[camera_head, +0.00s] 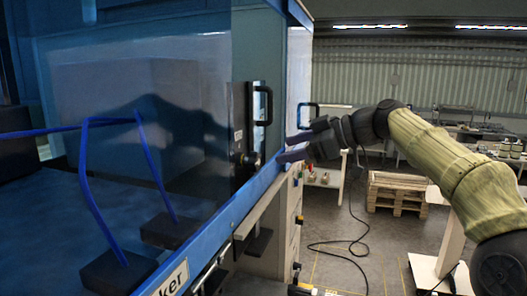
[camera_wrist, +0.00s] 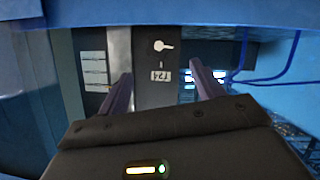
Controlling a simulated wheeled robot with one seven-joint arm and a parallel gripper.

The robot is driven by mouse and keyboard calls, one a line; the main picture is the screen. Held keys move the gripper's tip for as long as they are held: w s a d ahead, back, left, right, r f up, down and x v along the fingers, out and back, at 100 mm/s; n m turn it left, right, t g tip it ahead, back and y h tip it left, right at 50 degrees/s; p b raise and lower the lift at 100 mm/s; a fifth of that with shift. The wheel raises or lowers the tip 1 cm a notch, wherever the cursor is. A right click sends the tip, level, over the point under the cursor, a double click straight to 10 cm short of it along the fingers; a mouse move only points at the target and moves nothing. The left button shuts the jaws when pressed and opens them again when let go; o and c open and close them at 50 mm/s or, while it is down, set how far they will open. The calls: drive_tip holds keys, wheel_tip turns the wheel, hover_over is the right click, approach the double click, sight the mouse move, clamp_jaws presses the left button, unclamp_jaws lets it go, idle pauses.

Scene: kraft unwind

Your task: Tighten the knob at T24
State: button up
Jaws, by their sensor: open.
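In the wrist view a dark panel strip carries a small white label reading T24 (camera_wrist: 160,76), upside down. A white key-shaped mark (camera_wrist: 162,45) sits just above it in the picture. My gripper (camera_wrist: 162,70) is open and empty, its fingers on either side of the label. In the head view my gripper (camera_head: 287,147) points left, beside the blue machine's front edge. A small round fitting (camera_head: 240,158) shows on the machine's dark door panel, left of my gripper and apart from it; I cannot tell whether it is the T24 knob.
A black bar handle (camera_head: 263,105) stands out from the dark panel near my gripper. The blue machine frame (camera_head: 232,208) runs along the left. Wooden pallets (camera_head: 397,190) and a loose cable (camera_head: 350,242) lie on the floor behind. Open floor lies to the right of the machine.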

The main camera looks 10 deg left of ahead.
sight(258, 158)
drive_tip(key=p+x, duration=0.3)
drive_tip(key=x, duration=0.4)
drive_tip(key=shift+w+r, duration=0.1)
drive_tip(key=shift+r, duration=0.1)
drive_tip(key=shift+a+f, duration=0.35)
drive_tip(key=shift+a, duration=0.1)
drive_tip(key=shift+c, duration=0.5)
drive_tip(key=c, duration=0.9)
